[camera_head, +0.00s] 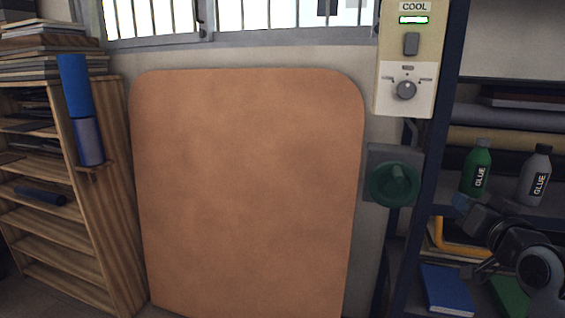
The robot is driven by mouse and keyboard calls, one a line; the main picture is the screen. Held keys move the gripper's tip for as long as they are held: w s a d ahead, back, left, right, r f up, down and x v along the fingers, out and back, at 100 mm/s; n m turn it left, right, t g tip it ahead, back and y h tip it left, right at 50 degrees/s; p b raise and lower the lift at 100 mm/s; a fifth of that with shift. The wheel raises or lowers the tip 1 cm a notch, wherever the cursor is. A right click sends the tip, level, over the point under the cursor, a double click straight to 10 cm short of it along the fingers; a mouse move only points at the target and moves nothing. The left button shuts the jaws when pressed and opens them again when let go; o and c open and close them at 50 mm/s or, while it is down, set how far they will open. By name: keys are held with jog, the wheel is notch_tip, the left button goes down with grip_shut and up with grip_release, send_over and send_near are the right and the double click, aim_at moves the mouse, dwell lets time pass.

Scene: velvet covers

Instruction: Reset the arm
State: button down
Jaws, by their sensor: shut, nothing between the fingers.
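My arm (540,268) comes in at the lower right, dark grey with rounded joints. My gripper (461,204) is at its upper left end, with a bluish tip. It is small and dark here, shut and empty. It is in front of the right-hand shelf, below and left of the green glue bottle (477,168) in the picture. I cannot tell whether it touches anything.
A grey glue bottle (535,175) stands by the green one. A blue book (447,289) lies below. A green knob (394,184) and a thermostat panel (405,88) are left of the shelf post. A large brown board (248,190) leans on the wall. A wooden rack (107,215) stands left.

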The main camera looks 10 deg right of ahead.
jog(key=s+a+f+n+y, duration=0.2)
jog(key=s+a+f, duration=1.5)
jog(key=s+a, duration=0.1)
jog(key=s+a+r+n+y, duration=0.1)
jog(key=s+a+n, duration=0.1)
jog(key=s, duration=0.9)
jog(key=s+a+r+n+g+y, duration=0.1)
jog(key=s+a, duration=0.4)
jog(key=s, duration=0.6)
jog(key=shift+s+a+r+n+g+y, duration=0.35)
jog(key=shift+n+y, duration=0.35)
jog(key=shift+n, duration=0.5)
